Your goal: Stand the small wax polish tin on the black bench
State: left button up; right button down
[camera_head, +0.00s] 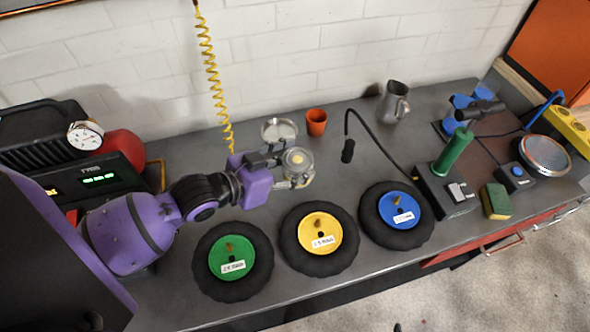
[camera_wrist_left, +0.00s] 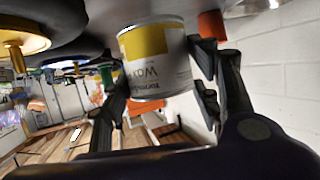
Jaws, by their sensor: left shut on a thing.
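My left gripper (camera_head: 290,165) reaches in from the left, above the dark bench (camera_head: 345,180). It is shut on the small wax polish tin (camera_head: 298,158), a silvery tin with a pale, yellowish round top. In the left wrist view the tin (camera_wrist_left: 157,58) sits between the fingers (camera_wrist_left: 165,95), with a yellow and white label reading "Wax". Whether its base touches the bench cannot be told. My right gripper is not in view.
A round silvery thing (camera_head: 279,130) and an orange cup (camera_head: 316,122) stand close behind the gripper. Wheels with green (camera_head: 231,258), yellow (camera_head: 320,233) and blue (camera_head: 398,209) hubs lie in front. A metal jug (camera_head: 393,102) stands at the back. A coiled yellow hose (camera_head: 212,75) hangs behind.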

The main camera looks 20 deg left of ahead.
pick_arm(q)
jog(key=shift+w+f, duration=0.7)
jog(key=shift+f, duration=1.55)
jog(key=shift+f, duration=0.2)
jog(key=o, duration=1.5)
jog(key=shift+o, duration=0.2)
jog(key=shift+r, duration=0.25)
jog(key=v, duration=1.2)
jog(key=shift+f, duration=0.2)
